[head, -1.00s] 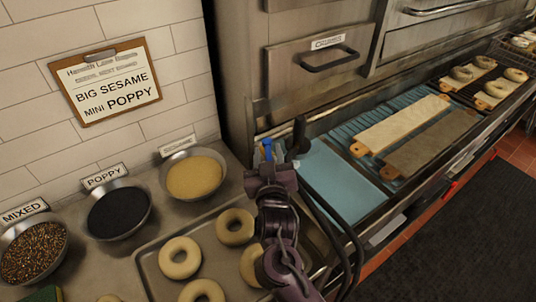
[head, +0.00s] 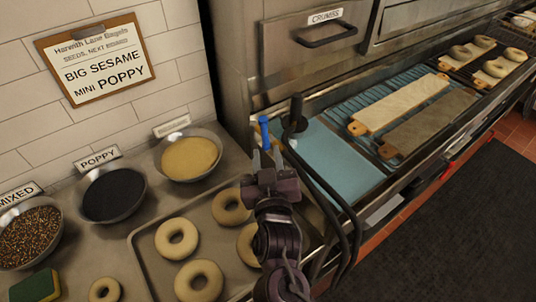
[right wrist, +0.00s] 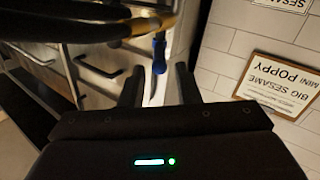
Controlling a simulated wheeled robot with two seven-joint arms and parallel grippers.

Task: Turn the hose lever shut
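The blue hose lever (head: 264,132) stands roughly upright beside a dark upright nozzle or handle (head: 295,115), at the left end of the blue water trough. My right gripper (head: 266,160) is just below and in front of the lever in the head view, fingers pointing up at it. In the right wrist view the lever (right wrist: 158,55) hangs between and just beyond the two spread fingers of the right gripper (right wrist: 158,88). The gripper is open, and I see no clear contact with the lever. The black hose (head: 345,220) curves down to the right. My left gripper is out of view.
A tray (head: 145,255) of bagels lies left of my right arm. Bowls of sesame (head: 188,158), poppy (head: 113,195) and mixed seeds (head: 30,238) line the wall. Bagel boards (head: 402,103) lie over the trough (head: 335,160) at right.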

